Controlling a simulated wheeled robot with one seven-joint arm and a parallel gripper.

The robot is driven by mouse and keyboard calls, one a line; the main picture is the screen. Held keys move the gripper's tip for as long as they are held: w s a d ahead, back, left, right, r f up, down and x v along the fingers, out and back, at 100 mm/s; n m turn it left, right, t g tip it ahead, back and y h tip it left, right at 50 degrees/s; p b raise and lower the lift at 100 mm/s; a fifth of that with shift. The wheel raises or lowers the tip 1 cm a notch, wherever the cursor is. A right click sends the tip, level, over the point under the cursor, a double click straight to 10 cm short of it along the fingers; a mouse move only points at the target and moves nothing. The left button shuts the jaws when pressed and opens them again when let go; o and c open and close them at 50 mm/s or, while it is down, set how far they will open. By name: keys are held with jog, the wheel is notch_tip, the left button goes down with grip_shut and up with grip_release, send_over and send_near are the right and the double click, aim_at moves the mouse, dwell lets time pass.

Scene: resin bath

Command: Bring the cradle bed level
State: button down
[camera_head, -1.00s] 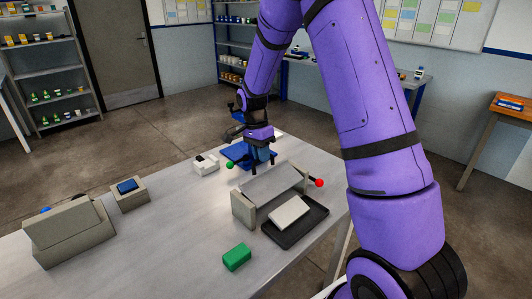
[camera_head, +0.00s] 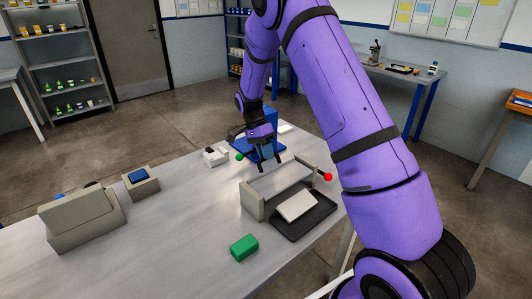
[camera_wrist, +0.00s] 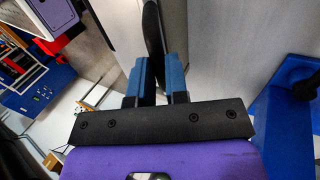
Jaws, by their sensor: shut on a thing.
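The cradle (camera_head: 252,200) is a grey block frame on the table. Its pale bed (camera_head: 280,182) hangs between the two end walls and is tilted, its face sloping toward the head camera. A red ball (camera_head: 327,177) on a dark rod sits at the cradle's right end, and a green ball (camera_head: 239,156) shows at the left behind it. My gripper (camera_head: 266,168) is at the bed's upper back edge. The wrist view shows its blue fingers (camera_wrist: 156,82) closed around a dark, thin edge, apparently the bed's; the exact contact is hard to see.
A black tray (camera_head: 301,222) with a white block (camera_head: 297,206) lies in front of the cradle. A green block (camera_head: 244,248) lies nearer. A grey wedge-topped box (camera_head: 85,218), a small box with a blue top (camera_head: 141,183) and a white device (camera_head: 215,157) stand left. The table between is clear.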

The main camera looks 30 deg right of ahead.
jog(key=shift+f, duration=0.1)
jog(key=c, duration=1.1)
grip_release()
jog(key=shift+w, duration=0.15)
jog(key=v, duration=1)
jog(key=shift+w+a+r, duration=0.1)
jog(key=shift+w+r, duration=0.1)
jog(key=shift+r, duration=0.1)
